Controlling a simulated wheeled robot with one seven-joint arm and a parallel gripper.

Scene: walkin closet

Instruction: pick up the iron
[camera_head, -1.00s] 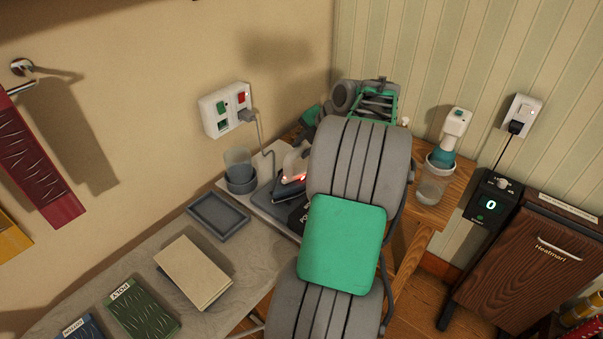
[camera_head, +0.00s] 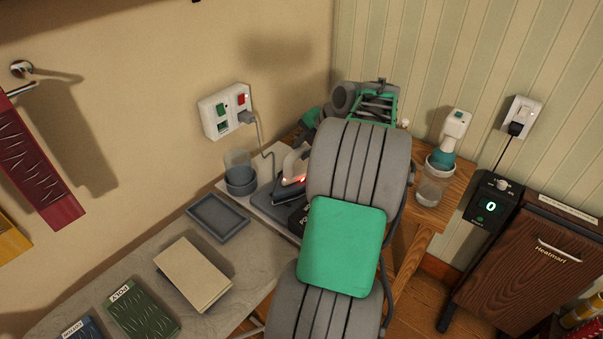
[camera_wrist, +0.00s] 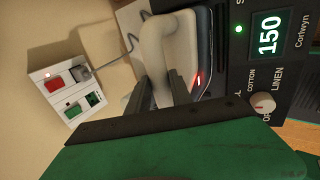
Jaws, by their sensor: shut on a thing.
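The iron (camera_head: 294,166) has a pale body, a handle and a glowing red light. It is at the far end of the ironing surface, partly hidden behind my arm in the head view. In the wrist view the iron (camera_wrist: 205,60) stands just beyond my gripper, its pale handle rising at the middle top. My gripper (camera_wrist: 163,88) is shut on the iron's handle, its two dark fingers on either side of it. The fingertips are hidden in the head view. A dark rest plate (camera_head: 264,197) shows beside and below the iron.
A control box (camera_wrist: 265,60) reading 150 stands close beside the iron. A wall socket (camera_head: 226,109) with a cord is behind. A clear cup (camera_head: 239,170), grey tray (camera_head: 217,216) and folded cloth (camera_head: 193,273) are left.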

